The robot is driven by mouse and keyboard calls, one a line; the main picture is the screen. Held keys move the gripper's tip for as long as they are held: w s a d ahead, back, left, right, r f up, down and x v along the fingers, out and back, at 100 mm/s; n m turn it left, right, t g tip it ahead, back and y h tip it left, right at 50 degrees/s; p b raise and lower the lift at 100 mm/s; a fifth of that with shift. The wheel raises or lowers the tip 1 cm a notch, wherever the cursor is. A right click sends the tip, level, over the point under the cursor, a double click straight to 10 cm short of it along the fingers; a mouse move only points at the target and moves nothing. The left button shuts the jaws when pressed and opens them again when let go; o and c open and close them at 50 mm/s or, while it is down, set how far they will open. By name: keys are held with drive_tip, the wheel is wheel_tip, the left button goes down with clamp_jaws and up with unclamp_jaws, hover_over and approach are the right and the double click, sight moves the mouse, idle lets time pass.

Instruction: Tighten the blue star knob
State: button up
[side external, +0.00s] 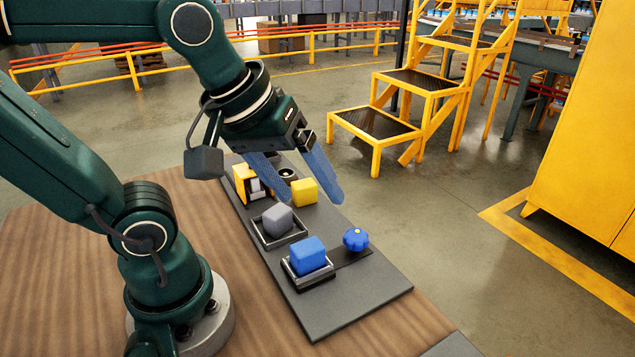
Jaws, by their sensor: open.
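The blue star knob (355,239) sits at the right side of the dark grey board (345,302), on a thin dark base plate. A blue cube (307,255) rests in a small metal-edged holder just left of the knob. My gripper (310,198) is open, its two blue fingers pointing down and to the right over the far part of the board. The fingers are apart from the knob, up and to its left in the picture. Nothing shows between the fingertips that I can tell is held.
The wooden table (60,290) is clear at the left. Yellow steps (400,110) and a yellow cabinet (590,130) stand beyond.

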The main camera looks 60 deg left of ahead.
drive_tip(key=w+n+g, duration=0.1)
drive_tip(key=w+n, duration=0.3)
drive_tip(key=n, duration=0.1)
drive_tip(key=n+g, duration=0.4)
drive_tip(key=n, duration=0.3)
hover_over(356, 235)
wheel_tip(356, 235, down, 9)
drive_tip(key=shift+w+d+f, duration=0.1)
drive_tip(key=shift+w, duration=0.05)
drive_tip(key=shift+f, duration=2.85)
clamp_jaws()
